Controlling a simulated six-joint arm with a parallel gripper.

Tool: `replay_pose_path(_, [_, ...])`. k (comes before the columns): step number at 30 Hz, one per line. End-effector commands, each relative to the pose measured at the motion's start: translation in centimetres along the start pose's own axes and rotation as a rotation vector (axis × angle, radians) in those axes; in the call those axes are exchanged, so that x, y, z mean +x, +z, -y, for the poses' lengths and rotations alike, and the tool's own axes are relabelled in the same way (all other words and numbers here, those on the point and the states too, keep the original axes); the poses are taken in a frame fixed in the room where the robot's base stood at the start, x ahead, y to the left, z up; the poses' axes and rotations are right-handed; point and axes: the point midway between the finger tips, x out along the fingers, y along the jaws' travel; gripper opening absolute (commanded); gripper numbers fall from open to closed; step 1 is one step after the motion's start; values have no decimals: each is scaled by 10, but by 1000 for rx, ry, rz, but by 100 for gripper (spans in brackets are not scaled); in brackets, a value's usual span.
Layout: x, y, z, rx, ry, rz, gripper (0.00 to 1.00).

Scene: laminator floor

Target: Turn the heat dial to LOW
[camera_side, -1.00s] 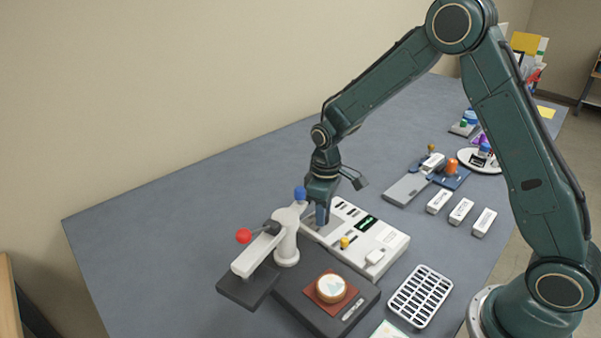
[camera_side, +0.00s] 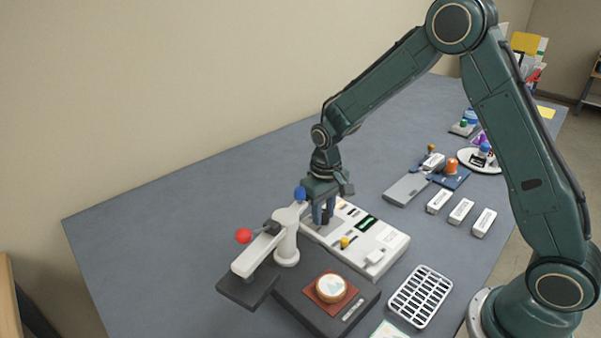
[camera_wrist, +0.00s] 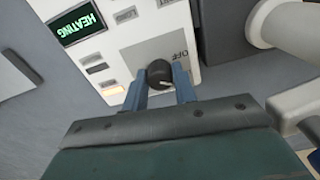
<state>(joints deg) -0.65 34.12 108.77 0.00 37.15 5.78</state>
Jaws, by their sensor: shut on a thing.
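The white laminator panel (camera_side: 380,234) lies on the bench, with a green lit display that reads HEATING (camera_wrist: 76,25) in the wrist view. The dark round heat dial (camera_wrist: 159,74) sits on a grey patch of the panel, with the word OFF beside it. A pale pointer mark shows on the dial. My gripper (camera_wrist: 160,88) has its two blue fingers on either side of the dial and is shut on it. In the side view my gripper (camera_side: 322,216) points down at the panel's left end, and the dial is mostly hidden there.
A white press arm with a red knob (camera_side: 244,236) and blue knob (camera_side: 300,193) stands close beside my gripper. A small yellow knob (camera_side: 345,242) is on the panel. A white slotted rack (camera_side: 420,296) and several white labelled blocks (camera_side: 461,211) lie to the right.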

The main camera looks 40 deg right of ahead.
Motion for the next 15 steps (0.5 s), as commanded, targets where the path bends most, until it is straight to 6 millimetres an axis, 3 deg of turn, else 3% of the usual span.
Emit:
replay_pose_path(5, [-2,-1,0,-2,-1,-3,5])
replay_pose_path(6, [-2,-1,0,-2,-1,-4,35])
replay_pose_path(8, [-1,-1,0,-2,-1,-3,47])
replay_pose_path(15, [-1,0,0,-2,0,-2,49])
